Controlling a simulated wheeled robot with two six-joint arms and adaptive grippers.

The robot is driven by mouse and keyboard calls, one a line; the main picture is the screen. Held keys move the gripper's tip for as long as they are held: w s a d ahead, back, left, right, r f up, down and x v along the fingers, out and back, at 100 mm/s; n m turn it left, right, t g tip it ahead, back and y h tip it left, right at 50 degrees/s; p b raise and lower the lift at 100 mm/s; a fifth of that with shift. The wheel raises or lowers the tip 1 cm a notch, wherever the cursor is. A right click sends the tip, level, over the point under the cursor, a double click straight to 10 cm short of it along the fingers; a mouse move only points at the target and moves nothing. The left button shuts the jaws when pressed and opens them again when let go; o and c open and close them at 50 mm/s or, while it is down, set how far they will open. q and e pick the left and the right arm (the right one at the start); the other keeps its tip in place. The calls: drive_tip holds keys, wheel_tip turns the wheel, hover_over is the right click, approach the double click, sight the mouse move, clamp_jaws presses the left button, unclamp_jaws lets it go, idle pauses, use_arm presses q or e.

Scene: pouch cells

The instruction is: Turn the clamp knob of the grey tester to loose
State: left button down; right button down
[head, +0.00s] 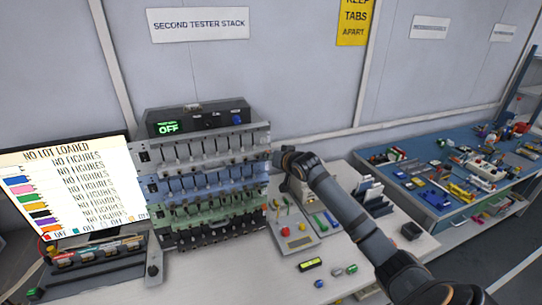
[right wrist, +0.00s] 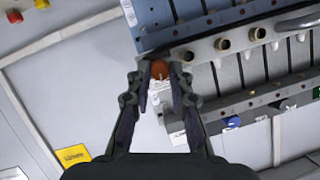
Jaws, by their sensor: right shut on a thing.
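The grey tester (head: 205,147) is the top row of the stack in the head view, with a line of cells or clips along it. My right gripper (head: 279,157) is at its right end. In the right wrist view, my right gripper (right wrist: 160,78) has its fingers closed around a small orange-brown knob (right wrist: 160,69) at the end of the grey tester (right wrist: 240,40). The knob's setting cannot be read. The head view hides the knob behind my gripper. My left gripper is not in view.
Below the grey row are a blue tester (head: 205,185), a green one (head: 215,212) and a black one (head: 215,235). A monitor (head: 75,190) stands at left. A black box showing OFF (head: 195,118) is behind. Small tools lie on the bench (head: 400,255) at right.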

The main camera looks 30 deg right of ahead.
drive_tip(key=shift+f, duration=0.15)
drive_tip(key=c, duration=1.2)
unclamp_jaws()
drive_tip(key=v, duration=0.7)
drive_tip(key=shift+s, duration=0.2)
drive_tip(key=shift+r, duration=0.2)
